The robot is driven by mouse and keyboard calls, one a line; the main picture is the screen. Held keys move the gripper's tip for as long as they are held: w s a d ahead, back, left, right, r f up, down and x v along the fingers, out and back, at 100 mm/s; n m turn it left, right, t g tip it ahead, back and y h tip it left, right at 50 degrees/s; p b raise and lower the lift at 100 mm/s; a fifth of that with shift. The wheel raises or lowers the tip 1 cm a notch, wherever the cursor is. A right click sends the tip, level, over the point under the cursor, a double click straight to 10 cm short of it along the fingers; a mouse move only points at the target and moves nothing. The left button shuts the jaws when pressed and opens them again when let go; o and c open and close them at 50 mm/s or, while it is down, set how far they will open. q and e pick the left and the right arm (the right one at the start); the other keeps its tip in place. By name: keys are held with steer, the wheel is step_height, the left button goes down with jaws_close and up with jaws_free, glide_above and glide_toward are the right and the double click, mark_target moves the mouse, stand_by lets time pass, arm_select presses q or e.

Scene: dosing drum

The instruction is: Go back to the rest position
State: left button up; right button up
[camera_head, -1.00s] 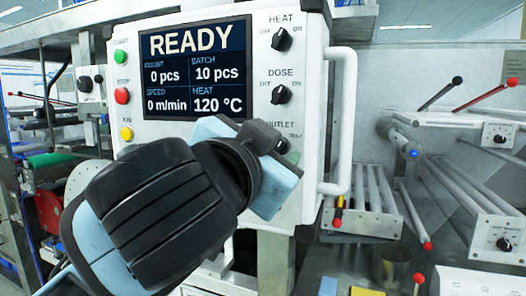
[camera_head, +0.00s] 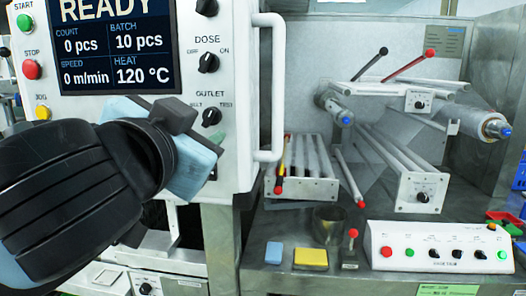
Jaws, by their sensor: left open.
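My left gripper (camera_head: 172,138) is in front of the lower part of the white control panel (camera_head: 235,160). It is open, with light blue pads, and nothing shows between its jaws. The OUTLET knob (camera_head: 211,116) is just right of it in the picture; I see no contact. The DOSE knob (camera_head: 208,63) is above that. The screen (camera_head: 115,45) reads READY, 0 pcs, batch 10 pcs, 0 m/min and 120 °C. My right gripper is out of view.
A white handle (camera_head: 268,90) stands out at the panel's right edge. On the steel bench right are a blue block (camera_head: 274,253), a yellow block (camera_head: 310,259), a metal cup (camera_head: 328,226) and a white button box (camera_head: 440,248). Roller frames (camera_head: 400,160) stand behind.

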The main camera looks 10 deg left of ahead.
arm_select(q)
step_height(320, 180, down, 35)
steer(key=a+n+g+h, duration=0.1)
steer(key=a+n+g, duration=0.1)
steer(key=g, duration=0.6)
steer(key=s+a+f+n+g+y, duration=0.1)
steer(key=s+a+f+g, duration=0.3)
steer(key=s+f, duration=0.8)
steer(key=s+a+f+n+g+y, duration=0.15)
steer(key=s+a+f+g, duration=0.25)
steer(key=s+f, duration=0.8)
steer(key=w+d+f+t+h, duration=0.2)
steer(key=w+f+t, duration=0.3)
steer(key=f+t, duration=0.2)
steer(key=shift+w+f+t, duration=0.25)
steer(key=shift+f+t, duration=0.15)
steer(key=shift+f, duration=0.85)
